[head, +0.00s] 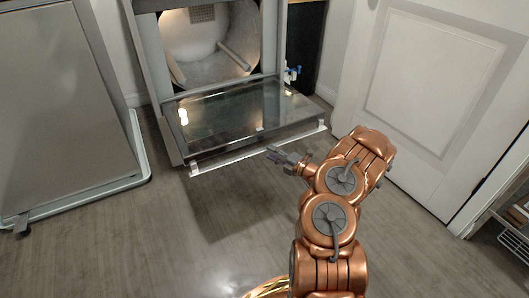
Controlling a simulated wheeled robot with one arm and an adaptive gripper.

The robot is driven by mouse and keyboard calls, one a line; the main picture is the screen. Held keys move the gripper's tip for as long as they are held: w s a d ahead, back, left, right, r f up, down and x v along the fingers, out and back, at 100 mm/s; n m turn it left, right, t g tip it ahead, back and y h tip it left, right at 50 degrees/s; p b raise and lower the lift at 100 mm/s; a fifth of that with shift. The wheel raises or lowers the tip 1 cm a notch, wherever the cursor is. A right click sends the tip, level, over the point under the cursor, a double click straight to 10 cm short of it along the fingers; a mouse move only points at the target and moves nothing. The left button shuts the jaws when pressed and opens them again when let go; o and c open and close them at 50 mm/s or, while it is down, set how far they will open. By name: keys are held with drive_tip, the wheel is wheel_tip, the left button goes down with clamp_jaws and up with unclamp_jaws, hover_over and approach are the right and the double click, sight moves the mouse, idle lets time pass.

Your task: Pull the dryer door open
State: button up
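The dryer (153,62) stands at the top centre of the head view, with its round-cornered drum opening (209,40) showing a lit metal inside. Its dark glass door (235,112) is swung down and stands out in front below the opening. A pale bar handle (255,149) runs along the door's front edge. My gripper (272,151) is at the end of the copper arm, close to the handle at its middle. I cannot tell whether it touches the handle. Its fingers are small in view and their gap is unclear.
A grey appliance (50,95) with a pale base stands at the left. A white panelled door (435,75) is at the right, with a wire rack (515,238) at the lower right edge. The wooden floor (140,235) in front is clear.

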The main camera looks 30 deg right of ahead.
sight(264, 148)
drive_tip(key=shift+b+x, duration=0.65)
drive_tip(key=shift+x, duration=1.55)
clamp_jaws()
